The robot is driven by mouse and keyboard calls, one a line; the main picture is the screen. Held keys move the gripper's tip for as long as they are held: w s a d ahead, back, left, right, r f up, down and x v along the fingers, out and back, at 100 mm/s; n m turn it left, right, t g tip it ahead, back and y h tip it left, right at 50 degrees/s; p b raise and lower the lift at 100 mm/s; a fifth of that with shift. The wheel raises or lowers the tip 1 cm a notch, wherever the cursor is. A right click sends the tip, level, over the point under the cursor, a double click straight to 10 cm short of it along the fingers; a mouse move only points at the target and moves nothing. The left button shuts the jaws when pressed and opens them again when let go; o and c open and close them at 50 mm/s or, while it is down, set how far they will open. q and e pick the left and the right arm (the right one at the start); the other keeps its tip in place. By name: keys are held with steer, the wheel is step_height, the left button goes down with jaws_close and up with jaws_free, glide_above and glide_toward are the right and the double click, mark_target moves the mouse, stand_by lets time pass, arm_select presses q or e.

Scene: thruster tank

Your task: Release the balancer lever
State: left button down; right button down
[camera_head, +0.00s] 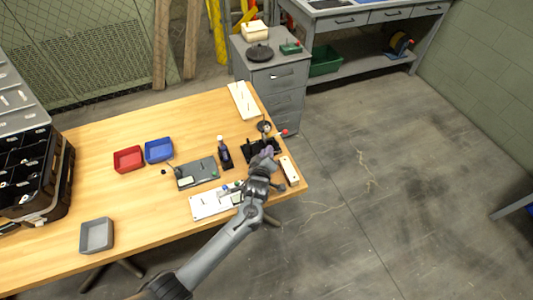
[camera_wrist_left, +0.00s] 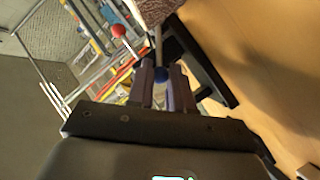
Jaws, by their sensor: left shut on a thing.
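A black fixture (camera_head: 249,149) stands near the right end of the wooden table, with a red knob (camera_head: 284,132) on a thin rod sticking out at its right. In the left wrist view the red knob (camera_wrist_left: 118,31) is at upper left, clear of my fingers. My left gripper (camera_head: 266,155) is over the fixture and hides part of it. In the left wrist view my left gripper (camera_wrist_left: 163,88) is shut on a blue knob (camera_wrist_left: 161,74) at the end of a metal rod. I cannot tell which of these knobs belongs to the balancer lever. My right gripper is not in view.
Close by are a dark bottle (camera_head: 225,154), a grey plate device (camera_head: 197,173), a white board (camera_head: 208,204) and a pale block (camera_head: 290,170). Blue (camera_head: 159,151) and red (camera_head: 128,159) bins stand left.

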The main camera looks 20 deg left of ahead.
arm_select(q)
steer(key=p, duration=0.1)
steer(key=r+p, duration=0.1)
steer(key=m+g+p, duration=0.1)
steer(key=shift+w+d+r, duration=0.2)
steer(key=shift+w+d, duration=0.05)
steer(key=shift+w+d+m+g+y+p, duration=0.15)
steer(key=shift+m+g+y+p, duration=0.15)
steer(key=shift+p, duration=0.25)
steer(key=shift+f, duration=0.1)
steer(key=c, duration=1)
jaws_free()
